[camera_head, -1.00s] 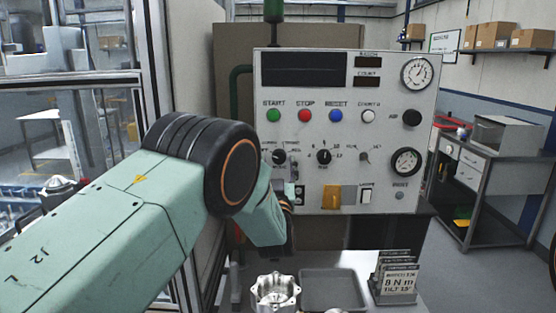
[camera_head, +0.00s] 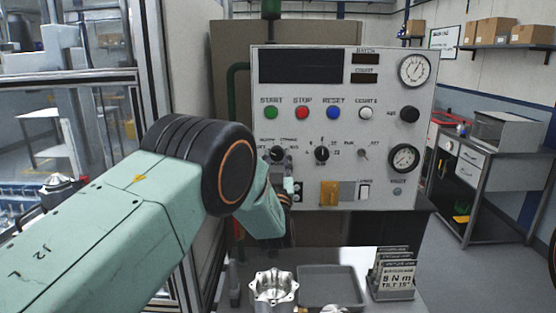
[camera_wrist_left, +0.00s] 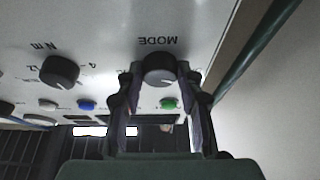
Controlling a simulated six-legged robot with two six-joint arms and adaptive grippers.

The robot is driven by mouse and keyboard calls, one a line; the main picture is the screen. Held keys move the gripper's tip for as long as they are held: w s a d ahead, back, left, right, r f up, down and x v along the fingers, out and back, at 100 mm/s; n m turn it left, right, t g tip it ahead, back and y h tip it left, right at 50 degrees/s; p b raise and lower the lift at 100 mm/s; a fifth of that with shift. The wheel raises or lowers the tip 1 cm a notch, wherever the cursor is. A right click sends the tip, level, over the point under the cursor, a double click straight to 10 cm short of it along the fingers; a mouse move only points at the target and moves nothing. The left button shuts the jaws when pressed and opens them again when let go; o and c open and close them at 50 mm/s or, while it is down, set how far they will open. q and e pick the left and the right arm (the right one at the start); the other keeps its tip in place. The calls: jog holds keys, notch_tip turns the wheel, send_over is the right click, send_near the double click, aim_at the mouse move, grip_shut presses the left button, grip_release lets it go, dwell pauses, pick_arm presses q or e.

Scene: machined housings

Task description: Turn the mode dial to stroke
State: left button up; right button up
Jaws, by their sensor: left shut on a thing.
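The mode dial (camera_head: 277,154) is a dark round knob at the left of the grey control panel (camera_head: 360,130). In the left wrist view, where the panel appears upside down, the mode dial (camera_wrist_left: 159,69) sits between my left gripper's two fingers under the inverted word MODE. My left gripper (camera_wrist_left: 159,80) is shut on it. In the head view my left gripper (camera_head: 287,182) is by the panel just below the dial, partly hidden by my arm. The labels around the dial are too small to read surely, so I cannot tell its setting. My right gripper is not in view.
A second dark dial (camera_head: 322,154) marked N m sits right of the mode dial. Green (camera_head: 271,112), red (camera_head: 302,112) and blue (camera_head: 334,112) buttons lie above. Below are a metal housing (camera_head: 274,290), a grey tray (camera_head: 331,287) and a card stand (camera_head: 393,275).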

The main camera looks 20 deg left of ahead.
pick_arm(q)
jog(key=shift+r, duration=0.1)
jog(key=shift+c, duration=0.7)
jog(key=shift+m+h+b, duration=0.4)
jog(key=shift+m, duration=0.5)
jog(key=m+h+b, duration=0.1)
jog(key=m, duration=0.2)
jog(key=shift+a+t+h, duration=0.15)
jog(key=shift+t+h, duration=0.15)
jog(key=shift+h, duration=0.1)
jog(key=m+h, duration=0.1)
jog(key=m, duration=0.2)
jog(key=shift+r+b, duration=0.1)
jog(key=shift+b, duration=0.3)
jog(key=m+h, duration=0.2)
jog(key=m, duration=0.1)
jog(key=shift+s+r+m+b, duration=0.1)
jog(key=shift+r+m+b, duration=0.05)
jog(key=shift+m+b, duration=0.15)
jog(key=m+g+h, duration=0.1)
jog(key=m, duration=0.2)
jog(key=m+g+h, duration=0.1)
jog(key=m, duration=0.2)
jog(key=shift+a+r+m, duration=0.1)
jog(key=shift+r+m, duration=0.05)
jog(key=shift+m, duration=0.15)
jog(key=m+g, duration=0.2)
jog(key=m, duration=0.2)
jog(key=shift+h, duration=0.4)
jog(key=shift+m, duration=0.3)
